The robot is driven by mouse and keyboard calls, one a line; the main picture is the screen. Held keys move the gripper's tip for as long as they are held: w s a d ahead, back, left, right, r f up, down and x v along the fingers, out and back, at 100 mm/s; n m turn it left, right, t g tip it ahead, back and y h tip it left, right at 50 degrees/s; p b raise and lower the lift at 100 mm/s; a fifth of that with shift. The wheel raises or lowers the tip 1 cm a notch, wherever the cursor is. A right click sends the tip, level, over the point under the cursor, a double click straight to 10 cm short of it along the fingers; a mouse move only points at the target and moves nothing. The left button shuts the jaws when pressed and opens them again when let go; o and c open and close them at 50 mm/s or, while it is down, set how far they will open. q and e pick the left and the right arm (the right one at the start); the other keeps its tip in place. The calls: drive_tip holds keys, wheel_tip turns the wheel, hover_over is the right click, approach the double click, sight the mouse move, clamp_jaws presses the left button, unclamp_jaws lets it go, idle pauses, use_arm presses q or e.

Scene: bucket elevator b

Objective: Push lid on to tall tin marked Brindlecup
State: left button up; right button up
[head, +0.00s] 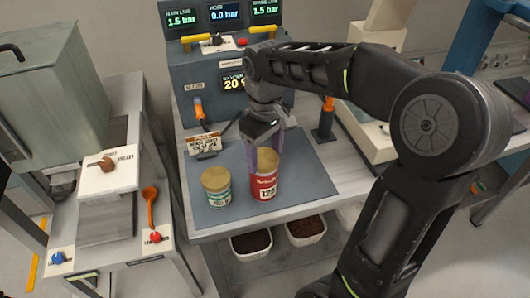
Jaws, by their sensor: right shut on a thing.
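The tall red tin (264,187) with a white label stands upright on the grey-blue mat. Its lettering is small, but looks like Brindlecup. A tan lid (267,160) is at its top; I cannot tell whether it is fully seated. My right gripper (265,150) comes down from above, with its purplish fingers on either side of the lid, shut on it. The fingers partly hide the lid and the tin's upper rim. My left gripper is not in view.
A shorter green-labelled tin (217,187) with a tan top stands just left. A small sign (203,145) stands behind it. The machine (225,75) with displays and yellow handles is at the back. The mat (310,175) is clear on the right.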

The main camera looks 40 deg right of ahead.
drive_tip(key=o, duration=1.7)
drive_tip(key=shift+r+p, duration=3.3)
drive_tip(key=shift+r, duration=0.75)
